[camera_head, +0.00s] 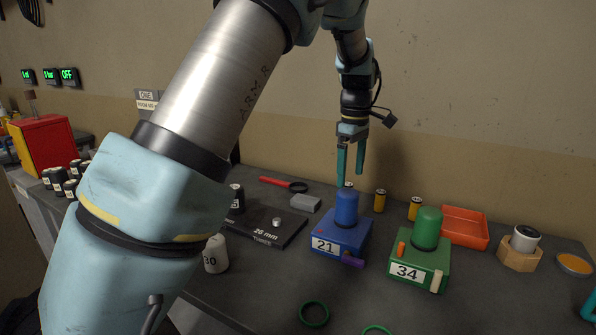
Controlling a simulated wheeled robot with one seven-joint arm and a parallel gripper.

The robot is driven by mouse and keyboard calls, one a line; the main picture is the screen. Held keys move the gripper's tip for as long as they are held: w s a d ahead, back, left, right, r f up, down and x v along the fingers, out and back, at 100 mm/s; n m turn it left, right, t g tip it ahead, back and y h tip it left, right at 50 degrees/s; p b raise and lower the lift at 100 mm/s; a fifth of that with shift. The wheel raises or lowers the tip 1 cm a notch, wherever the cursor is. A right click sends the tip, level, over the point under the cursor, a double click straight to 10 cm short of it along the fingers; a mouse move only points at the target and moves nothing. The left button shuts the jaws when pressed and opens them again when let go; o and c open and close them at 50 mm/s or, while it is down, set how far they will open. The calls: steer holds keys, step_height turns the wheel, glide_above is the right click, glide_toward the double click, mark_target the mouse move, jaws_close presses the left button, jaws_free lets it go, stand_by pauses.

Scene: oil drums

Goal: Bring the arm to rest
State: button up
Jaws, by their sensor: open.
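My gripper (350,180) hangs fingers down from my arm, near the back of the dark table (255,285). Its two teal fingers are apart, with nothing seen between them. The fingertips show just above and behind the blue drum (346,207) on the blue block marked 21 (340,235). My arm's large links cross the left half of the view and hide part of the table.
The green block marked 34 (418,266) bears a green drum (427,228). An orange tray (464,228) and a wooden holder (517,256) stand right. A black plate (268,227) lies left. Green rings (314,314) lie in front. The wall stands close behind.

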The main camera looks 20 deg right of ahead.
steer(key=w+a+f+m, duration=0.1)
steer(key=a+f+m, duration=0.15)
steer(key=a, duration=1.55)
steer(key=s+a+f+m, duration=0.1)
steer(key=s+a+m, duration=0.2)
steer(key=s+a, duration=0.3)
steer(key=s+a+f+m+t+b, duration=0.1)
steer(key=s+a, duration=0.4)
steer(key=a, duration=0.8)
steer(key=shift+s+f+m+t, duration=0.3)
steer(key=shift+s+f+m, duration=0.1)
steer(key=shift+f+m, duration=0.45)
steer(key=shift+w, duration=0.1)
steer(key=shift+c, duration=0.3)
